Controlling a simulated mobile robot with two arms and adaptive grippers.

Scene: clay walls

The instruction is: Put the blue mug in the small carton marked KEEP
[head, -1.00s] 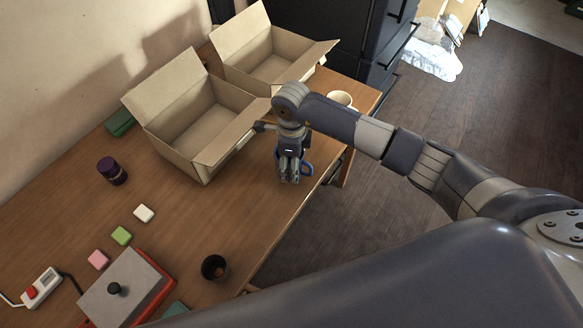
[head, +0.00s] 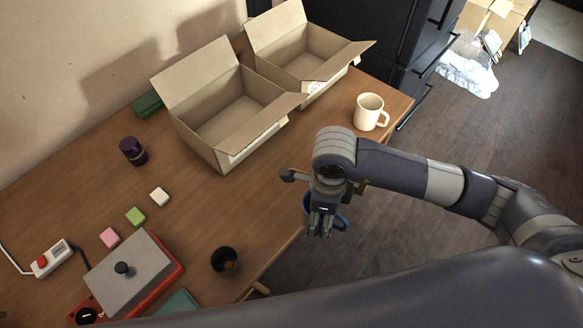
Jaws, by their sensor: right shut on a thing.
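My right gripper (head: 321,232) is shut on the blue mug (head: 340,217) at the table's front edge. The mug appears in front of the floor beyond that edge; the gripper hides much of it. Two open cartons stand on the table: a nearer, larger-looking one (head: 193,143) and a farther, smaller-looking one (head: 277,62). Each has a pale label on its front side, partly covered by a flap. I cannot read KEEP on either. The visible insides look empty. My left gripper is not in view.
A cream mug (head: 368,111) stands at the table's right end. A black cup (head: 225,261), a purple jar (head: 133,151), small coloured blocks (head: 135,216) and a red-and-grey device (head: 130,275) lie left. Bare tabletop (head: 235,200) lies before the nearer carton.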

